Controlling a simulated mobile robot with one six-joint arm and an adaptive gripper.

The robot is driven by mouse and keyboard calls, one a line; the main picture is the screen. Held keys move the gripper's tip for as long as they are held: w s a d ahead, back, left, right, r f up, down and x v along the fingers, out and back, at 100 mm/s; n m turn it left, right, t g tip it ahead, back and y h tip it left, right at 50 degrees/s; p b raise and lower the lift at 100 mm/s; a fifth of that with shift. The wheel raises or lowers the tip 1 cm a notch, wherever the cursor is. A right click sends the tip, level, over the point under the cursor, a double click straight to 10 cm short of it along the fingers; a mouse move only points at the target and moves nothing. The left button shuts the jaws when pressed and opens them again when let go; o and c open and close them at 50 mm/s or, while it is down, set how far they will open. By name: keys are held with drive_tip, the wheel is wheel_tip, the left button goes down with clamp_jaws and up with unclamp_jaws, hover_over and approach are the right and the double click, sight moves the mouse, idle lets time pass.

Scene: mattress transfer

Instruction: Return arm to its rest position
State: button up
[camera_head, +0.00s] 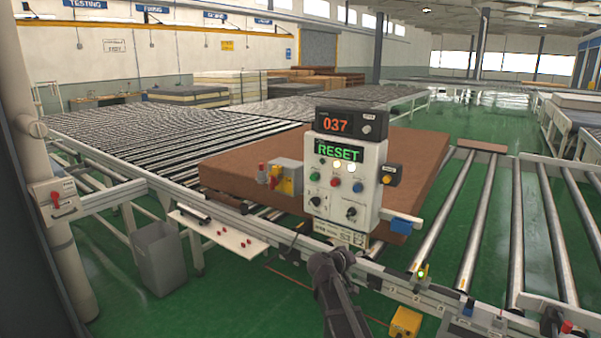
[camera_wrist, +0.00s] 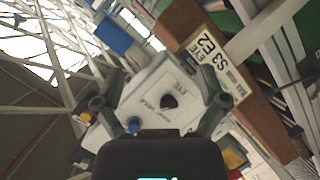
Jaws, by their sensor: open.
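My gripper (camera_head: 332,262) is at the end of my dark arm, low in front of the white control box (camera_head: 345,185) in the head view. In the wrist view its two dark fingers stand apart, open and empty (camera_wrist: 157,78), with the control box face (camera_wrist: 155,80) between and beyond them. I cannot tell the exact gap between fingers and box.
A brown mattress (camera_head: 245,165) lies on the rollers behind the control box. A rail (camera_head: 285,240) crosses in front of it. A yellow box (camera_head: 404,322) is on the floor at lower right, and a grey bin (camera_head: 160,262) stands at left. Green floor (camera_head: 245,300) is open between.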

drive_tip(key=s+d+f+m+g+y, duration=0.1)
drive_tip(key=s+d+f+g+y, duration=0.2)
drive_tip(key=s, duration=0.4)
drive_tip(key=s+f+g+y, duration=0.1)
drive_tip(key=s+f+g, duration=0.1)
drive_tip(key=s+f, duration=0.3)
drive_tip(key=s+a+f+g+y+p, duration=0.1)
drive_tip(key=s+a+g+y, duration=0.1)
drive_tip(key=s, duration=0.6)
drive_tip(key=s+a+f+g+y, duration=0.1)
drive_tip(key=s+a+g+y, duration=0.1)
drive_tip(key=s+y, duration=0.2)
drive_tip(key=s, duration=0.3)
drive_tip(key=shift+s+a+f+p, duration=0.15)
drive_tip(key=shift+s+a+p, duration=0.15)
drive_tip(key=shift+s+p, duration=0.1)
drive_tip(key=shift+w, duration=0.1)
drive_tip(key=shift+c, duration=0.2)
